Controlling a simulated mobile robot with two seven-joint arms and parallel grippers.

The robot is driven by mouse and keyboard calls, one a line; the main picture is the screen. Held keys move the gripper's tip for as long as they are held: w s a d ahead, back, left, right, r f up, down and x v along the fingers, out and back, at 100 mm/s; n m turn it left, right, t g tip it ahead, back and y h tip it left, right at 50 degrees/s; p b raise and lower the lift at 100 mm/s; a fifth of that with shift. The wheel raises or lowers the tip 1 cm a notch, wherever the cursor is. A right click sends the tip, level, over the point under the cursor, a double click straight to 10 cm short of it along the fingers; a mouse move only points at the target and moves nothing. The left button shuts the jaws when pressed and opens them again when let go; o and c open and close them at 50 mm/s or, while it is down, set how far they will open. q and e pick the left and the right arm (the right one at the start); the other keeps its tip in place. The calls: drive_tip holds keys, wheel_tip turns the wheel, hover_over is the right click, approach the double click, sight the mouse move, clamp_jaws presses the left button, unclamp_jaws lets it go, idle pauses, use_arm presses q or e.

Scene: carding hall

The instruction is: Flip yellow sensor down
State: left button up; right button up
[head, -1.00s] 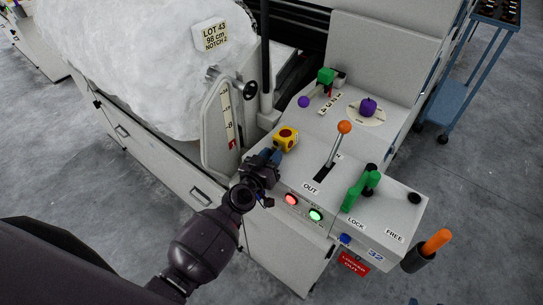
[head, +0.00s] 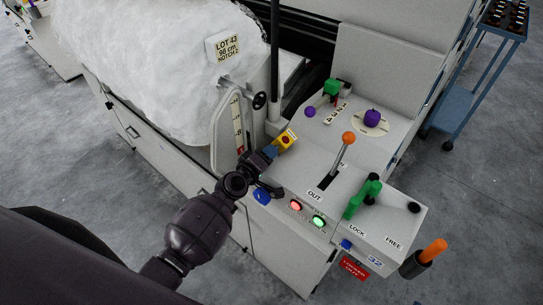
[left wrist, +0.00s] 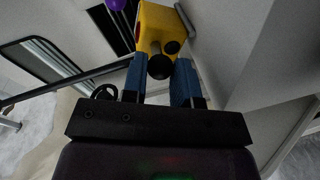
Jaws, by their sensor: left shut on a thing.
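The yellow sensor (head: 285,138) is a small block with a dark red round spot, at the left edge of the grey machine's top in the head view. It looks tilted there. My left gripper (head: 270,153) reaches it from the lower left and is shut on it. In the left wrist view the yellow sensor (left wrist: 165,28) sits at the tips of the blue fingers (left wrist: 162,75), with dark round knobs on the side facing the camera. The fingers partly hide its lower part. My right gripper is in neither view.
An orange-knobbed lever (head: 348,138), a green handle (head: 363,197) and lit red and green buttons (head: 307,213) stand right of the gripper. A purple knob (head: 372,118) sits farther back. A gauge frame (head: 222,125) and white fibre roll (head: 150,60) are on the left.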

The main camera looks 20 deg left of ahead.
use_arm(q)
drive_tip(key=n, duration=0.1)
drive_tip(key=a+n, duration=0.1)
drive_tip(key=n+b, duration=0.1)
drive_tip(key=shift+w+a+f+n+h, duration=0.2)
drive_tip(key=shift+w+a+n+h, duration=0.1)
drive_tip(key=shift+h, duration=0.1)
drive_tip(key=shift+a+f+n+g+h, duration=0.1)
drive_tip(key=shift+a+n+g+h, duration=0.15)
drive_tip(key=shift+n, duration=0.65)
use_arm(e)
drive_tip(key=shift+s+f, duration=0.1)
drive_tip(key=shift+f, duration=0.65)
use_arm(q)
drive_tip(key=o, duration=0.9)
drive_tip(key=shift+o, duration=0.2)
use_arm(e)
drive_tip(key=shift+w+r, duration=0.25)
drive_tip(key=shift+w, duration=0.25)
